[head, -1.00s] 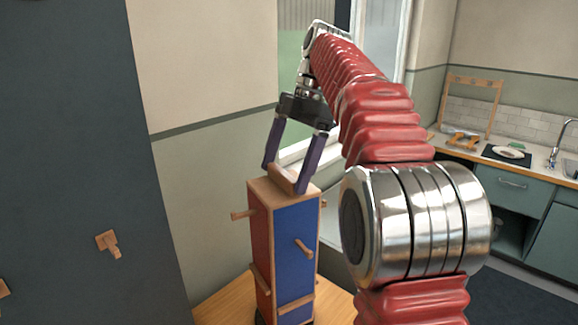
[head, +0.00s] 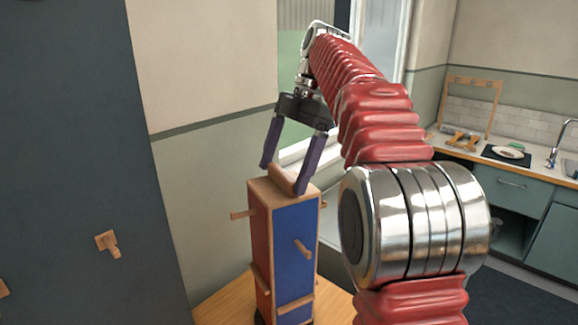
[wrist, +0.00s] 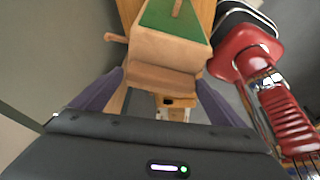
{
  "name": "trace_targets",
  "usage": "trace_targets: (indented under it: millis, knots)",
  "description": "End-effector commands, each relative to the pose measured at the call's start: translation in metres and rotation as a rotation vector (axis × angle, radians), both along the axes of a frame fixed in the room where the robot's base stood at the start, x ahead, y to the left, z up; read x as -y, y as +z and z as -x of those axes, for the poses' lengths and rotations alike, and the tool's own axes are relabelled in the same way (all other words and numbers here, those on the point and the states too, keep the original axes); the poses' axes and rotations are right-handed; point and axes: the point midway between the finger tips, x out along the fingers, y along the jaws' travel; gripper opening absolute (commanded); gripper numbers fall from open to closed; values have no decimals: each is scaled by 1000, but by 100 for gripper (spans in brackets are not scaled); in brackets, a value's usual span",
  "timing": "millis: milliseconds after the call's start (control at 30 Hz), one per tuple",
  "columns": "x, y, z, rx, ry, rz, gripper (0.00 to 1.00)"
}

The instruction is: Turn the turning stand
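The turning stand (head: 296,238) is an upright wooden-edged box with a red side, a blue side and short wooden pegs. It stands on a wooden surface. On its top is a rounded wooden grip (head: 283,179). My gripper (head: 282,178) is above the stand, its two purple fingers spread wide with their tips at either end of the grip. In the wrist view the stand's top block (wrist: 165,48) and a green side show between and beyond the fingers. The fingers look open; any contact with the grip is hard to make out.
A dark tall panel (head: 80,200) with a wooden peg (head: 108,244) stands at the left. The wooden tabletop (head: 225,302) shows around the stand's foot. At the right is a kitchen counter with a sink, tap (head: 558,140) and wooden rack (head: 470,95).

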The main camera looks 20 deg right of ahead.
Motion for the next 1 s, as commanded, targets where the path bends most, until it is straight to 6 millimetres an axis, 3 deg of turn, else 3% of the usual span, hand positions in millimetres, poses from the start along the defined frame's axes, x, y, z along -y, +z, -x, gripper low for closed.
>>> trace_targets:
  millis: [133,300,567,1000]
  knots:
    - [0,-1,-1,-1,0,0,100]
    - [1,-1,0,-2,-1,2,99]
    - [-7,5,4,13,-32,9,80]
    - [-68,37,36,122,-312,22,49]
